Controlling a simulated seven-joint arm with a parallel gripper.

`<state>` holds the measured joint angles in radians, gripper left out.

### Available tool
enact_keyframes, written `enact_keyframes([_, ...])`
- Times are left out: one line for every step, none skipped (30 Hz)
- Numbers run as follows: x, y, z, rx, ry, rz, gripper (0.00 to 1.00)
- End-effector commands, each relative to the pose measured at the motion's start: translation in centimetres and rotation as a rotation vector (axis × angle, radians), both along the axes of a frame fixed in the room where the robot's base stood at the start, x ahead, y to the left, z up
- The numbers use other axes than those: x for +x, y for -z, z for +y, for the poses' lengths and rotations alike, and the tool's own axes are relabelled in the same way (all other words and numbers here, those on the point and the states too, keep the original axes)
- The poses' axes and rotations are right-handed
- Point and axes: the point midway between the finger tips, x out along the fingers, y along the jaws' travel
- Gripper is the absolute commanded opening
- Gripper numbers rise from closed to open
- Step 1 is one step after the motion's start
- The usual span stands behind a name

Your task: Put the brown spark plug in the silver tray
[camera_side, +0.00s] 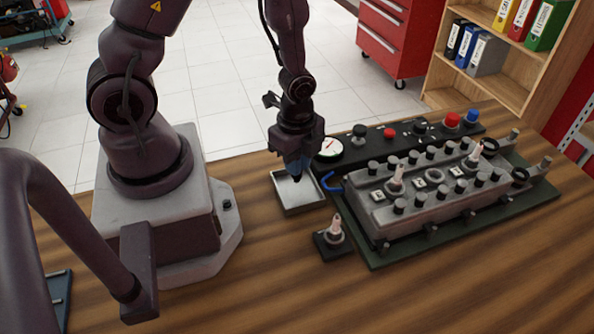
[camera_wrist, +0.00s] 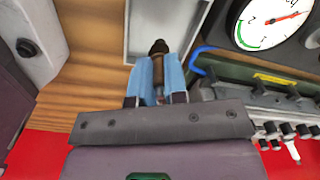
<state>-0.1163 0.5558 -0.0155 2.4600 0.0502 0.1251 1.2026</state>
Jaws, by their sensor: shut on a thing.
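My gripper (camera_side: 298,172) is over the silver tray (camera_side: 303,205) in the side view, with its fingers pointing down. In the wrist view its blue fingers (camera_wrist: 158,78) are shut on the brown spark plug (camera_wrist: 158,66), whose dark end sticks out past the fingertips. The plug is hidden or too small to make out in the side view. The silver tray also shows in the wrist view (camera_wrist: 141,25), just beyond the fingertips. I cannot tell whether the plug touches the tray.
An engine block (camera_side: 430,195) with several white spark plugs stands right of the tray on a green base. A white plug (camera_side: 336,228) stands in a small black holder in front. A gauge (camera_side: 331,147) and button panel (camera_side: 400,138) lie behind. The front of the wooden table is clear.

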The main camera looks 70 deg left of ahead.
Motion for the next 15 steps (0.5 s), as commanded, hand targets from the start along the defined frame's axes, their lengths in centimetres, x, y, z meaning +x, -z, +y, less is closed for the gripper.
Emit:
enact_keyframes([-0.1, 0.8, 0.0, 0.0, 0.0, 0.005, 0.0])
enact_keyframes([-0.1, 1.2, 0.0, 0.0, -0.001, 0.005, 0.0])
enact_keyframes([-0.1, 1.7, 0.0, 0.0, -0.002, 0.005, 0.0])
enact_keyframes([-0.1, 2.1, 0.0, 0.0, -0.003, 0.005, 0.0])
enact_keyframes([-0.1, 2.3, 0.0, -0.001, -0.003, 0.004, 0.0])
enact_keyframes([-0.1, 2.6, 0.0, 0.0, -0.002, 0.004, 0.0])
enact_keyframes([-0.1, 2.8, 0.0, 0.0, -0.002, 0.003, 0.0])
enact_keyframes([0.0, 2.9, 0.0, 0.001, -0.002, 0.001, 0.0])
enact_keyframes([0.0, 2.9, 0.0, 0.001, -0.002, 0.0, 0.0])
enact_keyframes([0.0, 3.0, 0.0, 0.0, -0.002, -0.001, 0.0])
enact_keyframes([0.0, 2.9, 0.0, 0.0, -0.002, -0.001, 0.0])
enact_keyframes([0.0, 2.9, 0.0, 0.0, -0.002, -0.001, 0.0])
enact_keyframes([0.0, 2.9, 0.0, 0.0, -0.002, -0.001, 0.0])
enact_keyframes([0.0, 2.9, 0.0, 0.0, -0.002, -0.001, 0.0])
enact_keyframes([0.0, 2.9, 0.0, 0.0, -0.002, -0.001, 0.0])
